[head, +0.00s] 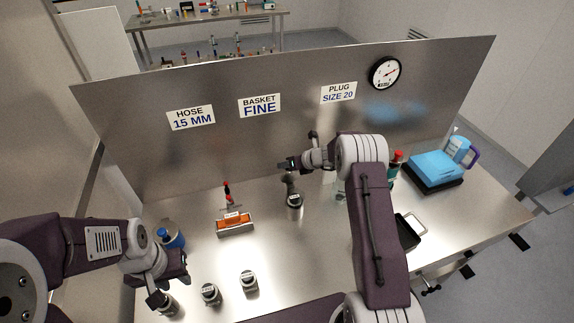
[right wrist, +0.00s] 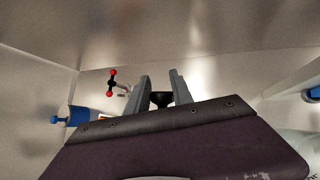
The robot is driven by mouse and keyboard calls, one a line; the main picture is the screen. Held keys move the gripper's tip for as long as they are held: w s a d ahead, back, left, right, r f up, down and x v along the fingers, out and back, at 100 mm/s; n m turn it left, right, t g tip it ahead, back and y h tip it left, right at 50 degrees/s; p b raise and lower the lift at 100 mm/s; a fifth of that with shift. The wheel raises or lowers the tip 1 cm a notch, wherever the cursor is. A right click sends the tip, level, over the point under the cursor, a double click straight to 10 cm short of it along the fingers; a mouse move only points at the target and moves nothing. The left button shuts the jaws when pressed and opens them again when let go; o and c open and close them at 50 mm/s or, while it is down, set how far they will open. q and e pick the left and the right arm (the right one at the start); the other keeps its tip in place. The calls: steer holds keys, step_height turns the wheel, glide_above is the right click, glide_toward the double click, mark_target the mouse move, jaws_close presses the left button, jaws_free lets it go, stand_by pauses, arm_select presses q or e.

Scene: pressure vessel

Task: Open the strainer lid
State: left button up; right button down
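I cannot identify the strainer lid for certain. A small dark upright fitting (head: 292,182) with a pale-labelled base (head: 295,200) stands mid-bench, just below my right gripper (head: 287,164). In the right wrist view, my right gripper (right wrist: 162,88) has its two fingers apart, and a black knob (right wrist: 161,99) shows in the gap. I cannot tell whether the fingers touch it. My right arm hides part of the bench behind it. My left gripper (head: 172,288) is low at the bench's left front, beside a small jar (head: 167,306); its opening is unclear.
A red-handled fitting (head: 227,190) stands behind an orange block (head: 236,220). A blue bottle (head: 171,236) is at left; labelled jars (head: 210,293) (head: 249,281) stand in front. A black tray (head: 408,234) and blue box (head: 435,168) are right. A steel panel (head: 230,150) closes the back.

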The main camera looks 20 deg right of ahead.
steer(key=c, duration=1.2)
jaws_free()
steer(key=shift+s+f, duration=0.2)
steer(key=shift+f, duration=0.35)
steer(key=shift+c, duration=0.2)
steer(key=shift+o, duration=0.7)
steer(key=shift+w+d, duration=0.25)
steer(key=shift+w, duration=0.15)
arm_select(q)
steer(key=shift+w+d+f+b, duration=0.1)
steer(key=shift+w+f+b, duration=0.15)
steer(key=shift+f+b, duration=0.55)
arm_select(e)
steer(key=v, duration=0.9)
steer(key=shift+f, duration=0.1)
